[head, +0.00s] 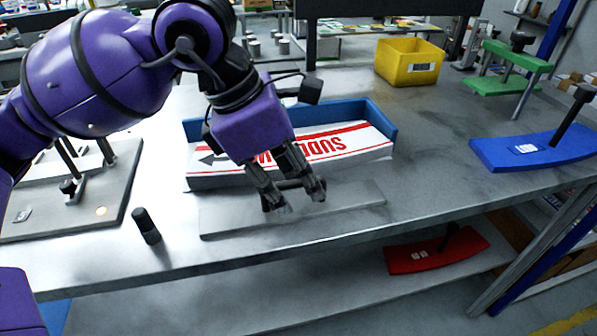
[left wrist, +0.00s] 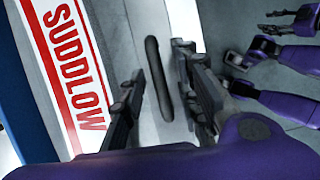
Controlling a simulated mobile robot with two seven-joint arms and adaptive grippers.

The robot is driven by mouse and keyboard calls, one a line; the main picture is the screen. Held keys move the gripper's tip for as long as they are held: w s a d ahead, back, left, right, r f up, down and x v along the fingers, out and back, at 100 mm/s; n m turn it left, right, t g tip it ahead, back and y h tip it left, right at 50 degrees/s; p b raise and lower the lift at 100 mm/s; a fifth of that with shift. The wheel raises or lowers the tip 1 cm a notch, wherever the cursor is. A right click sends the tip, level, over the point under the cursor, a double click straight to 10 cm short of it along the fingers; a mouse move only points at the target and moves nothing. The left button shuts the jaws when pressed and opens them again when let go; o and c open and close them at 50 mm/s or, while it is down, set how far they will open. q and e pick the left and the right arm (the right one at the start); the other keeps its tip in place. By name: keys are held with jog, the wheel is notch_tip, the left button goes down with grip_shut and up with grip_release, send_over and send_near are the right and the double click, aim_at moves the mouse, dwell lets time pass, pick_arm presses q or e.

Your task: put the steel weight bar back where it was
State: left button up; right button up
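The steel weight bar (head: 352,199) is a long flat grey plate with a dark bar handle (left wrist: 158,78). It lies flat on the bench along the front of the blue label magazine (head: 378,117). White labels (head: 345,143) with red stripes and "SUDDLOW" lettering lie in the magazine, uncovered by the bar. My left gripper (head: 294,201) is low over the bar, pointing down. In the left wrist view its fingers (left wrist: 160,95) are open on either side of the handle, with gaps showing. Purple and dark parts of mine show at the right there; my right gripper's state is unclear.
A dark cylinder (head: 146,226) stands near the front edge, beside a grey plate (head: 118,190) with posts. A yellow bin (head: 408,63), green stand (head: 510,58) and blue curved plate (head: 535,150) are at the right. A red plate (head: 437,252) lies on the lower shelf.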

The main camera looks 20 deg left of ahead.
pick_arm(q)
jog(key=p+v, duration=0.1)
jog(key=v, duration=1)
jog(key=shift+a+r, duration=0.15)
jog(key=shift+r, duration=0.15)
